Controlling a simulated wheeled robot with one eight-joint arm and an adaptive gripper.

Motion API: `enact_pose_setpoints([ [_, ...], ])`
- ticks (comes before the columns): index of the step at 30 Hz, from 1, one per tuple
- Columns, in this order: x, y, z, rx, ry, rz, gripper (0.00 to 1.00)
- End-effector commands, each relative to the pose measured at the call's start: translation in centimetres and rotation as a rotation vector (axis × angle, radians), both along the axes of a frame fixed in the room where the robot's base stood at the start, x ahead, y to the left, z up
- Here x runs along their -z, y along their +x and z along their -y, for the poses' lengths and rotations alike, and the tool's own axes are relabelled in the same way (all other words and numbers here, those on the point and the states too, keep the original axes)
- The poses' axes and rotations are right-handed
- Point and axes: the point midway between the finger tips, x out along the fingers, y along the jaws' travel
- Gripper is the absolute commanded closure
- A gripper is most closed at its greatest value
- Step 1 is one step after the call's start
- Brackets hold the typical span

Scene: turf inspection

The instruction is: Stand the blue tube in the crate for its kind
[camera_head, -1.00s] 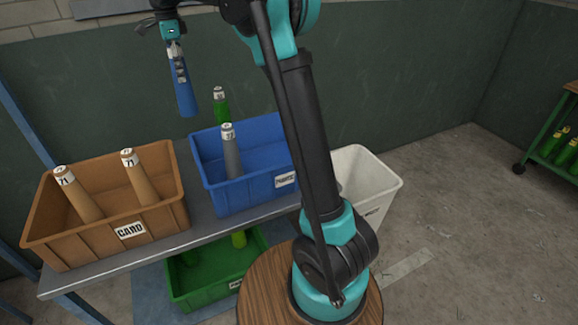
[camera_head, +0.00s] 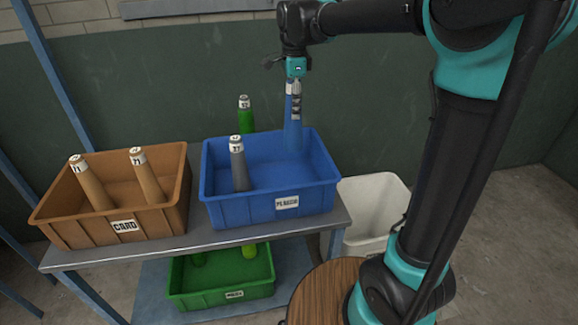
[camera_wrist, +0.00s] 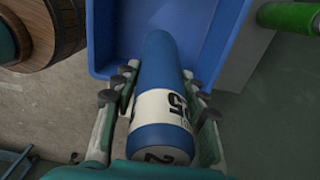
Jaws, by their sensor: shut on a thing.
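The blue tube (camera_head: 293,130) hangs upright below my gripper (camera_head: 294,88) in the head view. Its lower end overlaps the inside of the blue crate (camera_head: 262,212), near the back right; whether it touches the crate floor cannot be told. In the wrist view the fingers of my gripper (camera_wrist: 160,105) are shut on both sides of the blue tube (camera_wrist: 160,60), around its white label band. The blue crate (camera_wrist: 105,45) lies beyond it. The crate's front label seems to read PLASTIC. A grey tube (camera_head: 239,165) stands tilted in the crate's left part.
The brown crate (camera_head: 70,232) labelled CARD holds two brown tubes and stands left on the bench (camera_head: 195,240). A green tube (camera_head: 246,116) shows behind the blue crate. A green crate (camera_head: 205,300) sits below, and a white bin (camera_head: 372,205) stands right.

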Motion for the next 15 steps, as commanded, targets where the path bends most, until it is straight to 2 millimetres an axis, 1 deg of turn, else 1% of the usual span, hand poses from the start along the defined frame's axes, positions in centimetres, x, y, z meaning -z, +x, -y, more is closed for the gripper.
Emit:
enact_pose_setpoints([
  [1, 1.3, 0.0, 0.0, 0.000, 0.000, 0.000, 0.87],
  [9, 7.9, 0.1, 0.0, 0.001, 0.000, 0.000, 0.87],
  [12, 10.1, 0.1, 0.0, 0.001, 0.000, 0.000, 0.87],
  [15, 11.8, 0.1, 0.0, 0.001, 0.000, 0.000, 0.87],
])
